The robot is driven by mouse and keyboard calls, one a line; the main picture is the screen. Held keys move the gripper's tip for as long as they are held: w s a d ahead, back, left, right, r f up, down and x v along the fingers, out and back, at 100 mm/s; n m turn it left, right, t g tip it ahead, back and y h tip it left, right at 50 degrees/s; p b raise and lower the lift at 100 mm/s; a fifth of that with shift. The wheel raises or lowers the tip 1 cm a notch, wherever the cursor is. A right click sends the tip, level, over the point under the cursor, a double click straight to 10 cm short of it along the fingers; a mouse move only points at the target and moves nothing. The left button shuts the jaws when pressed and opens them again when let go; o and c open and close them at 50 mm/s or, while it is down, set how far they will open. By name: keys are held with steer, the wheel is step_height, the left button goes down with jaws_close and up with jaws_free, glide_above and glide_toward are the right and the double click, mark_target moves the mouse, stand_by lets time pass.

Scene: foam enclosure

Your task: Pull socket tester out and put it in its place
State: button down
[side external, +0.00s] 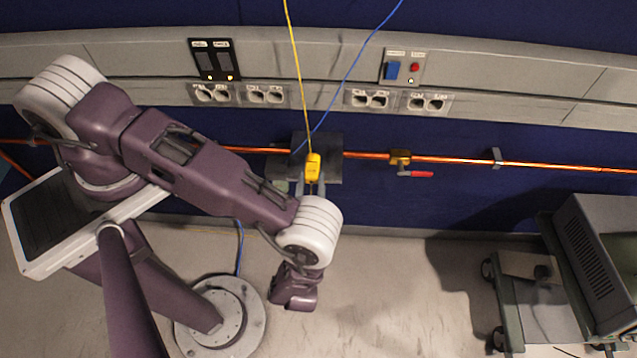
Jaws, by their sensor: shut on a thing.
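The socket tester (313,165) is a small yellow block with a yellow cable running up from it. It is in front of a dark grey plate or box (332,147) on the blue wall, below the sockets. I cannot tell whether it touches that plate. My gripper (312,184) is shut on the lower part of the tester. The fingers are small here, and the wrist partly hides them. Several wall sockets (267,94) in the grey trunking above have no tester in them.
A blue cable (352,68) hangs down behind the tester. A copper pipe (460,159) with a red-handled valve (415,174) runs along the wall. Switch panels (214,60) (403,67) sit above the sockets. A wheeled cart (560,270) stands right; floor between is clear.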

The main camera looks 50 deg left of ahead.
steer(key=w+a, duration=0.1)
steer(key=w+a+f, duration=0.1)
steer(key=w+a, duration=0.1)
steer(key=w+a+f, duration=0.1)
steer(key=shift+w+a, duration=0.3)
steer(key=shift+w, duration=0.05)
steer(key=shift+f, duration=0.55)
steer(key=c, duration=1)
jaws_free()
steer(key=shift+d, duration=0.1)
